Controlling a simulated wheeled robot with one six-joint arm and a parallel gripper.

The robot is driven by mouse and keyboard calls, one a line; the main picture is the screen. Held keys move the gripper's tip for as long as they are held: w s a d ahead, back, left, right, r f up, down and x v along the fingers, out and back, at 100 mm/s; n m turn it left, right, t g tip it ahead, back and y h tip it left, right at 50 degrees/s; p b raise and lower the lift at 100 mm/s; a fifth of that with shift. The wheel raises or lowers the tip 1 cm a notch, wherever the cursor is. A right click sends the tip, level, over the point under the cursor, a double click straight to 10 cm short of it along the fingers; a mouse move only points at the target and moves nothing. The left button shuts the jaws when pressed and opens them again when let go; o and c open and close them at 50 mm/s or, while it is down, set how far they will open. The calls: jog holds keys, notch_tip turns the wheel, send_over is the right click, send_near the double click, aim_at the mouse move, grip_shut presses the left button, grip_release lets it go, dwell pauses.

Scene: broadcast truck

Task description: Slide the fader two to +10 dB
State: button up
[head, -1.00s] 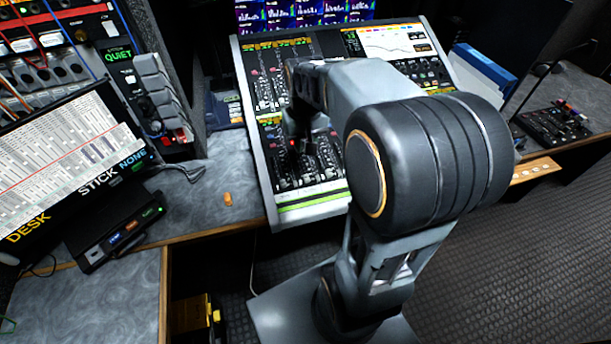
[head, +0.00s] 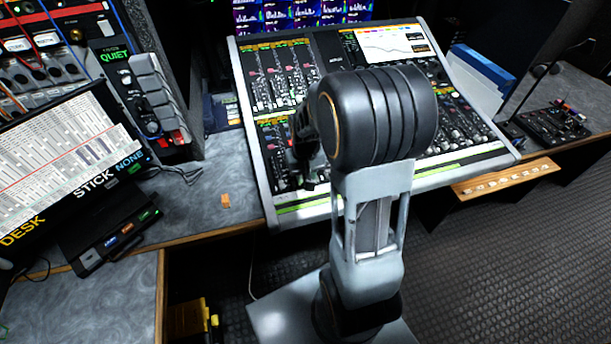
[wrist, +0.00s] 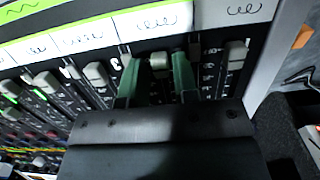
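The mixing console (head: 452,168) stands ahead of me, with a fader bank along its near edge. In the wrist view, a row of light grey fader caps sits in dark slots below a white label strip (wrist: 92,36). My gripper (wrist: 161,72) is open, its two green-padded fingers on either side of one grey cap (wrist: 159,60), the second from the right, apparently fader two. Narrow gaps seem to show beside the cap. Another cap (wrist: 236,52) sits just right of the fingers. In the head view my gripper (head: 308,184) is low over the console's left part, its fingertips unclear.
An orange object (head: 226,201) lies on the grey desk left of the console. A black device (head: 110,230) and tilted screen (head: 65,165) are farther left. A grey-keyed panel (head: 152,85) rises beside them. A small controller (head: 552,122) sits at right.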

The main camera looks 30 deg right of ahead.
jog(key=shift+f, duration=0.25)
jog(key=shift+c, duration=0.2)
grip_shut()
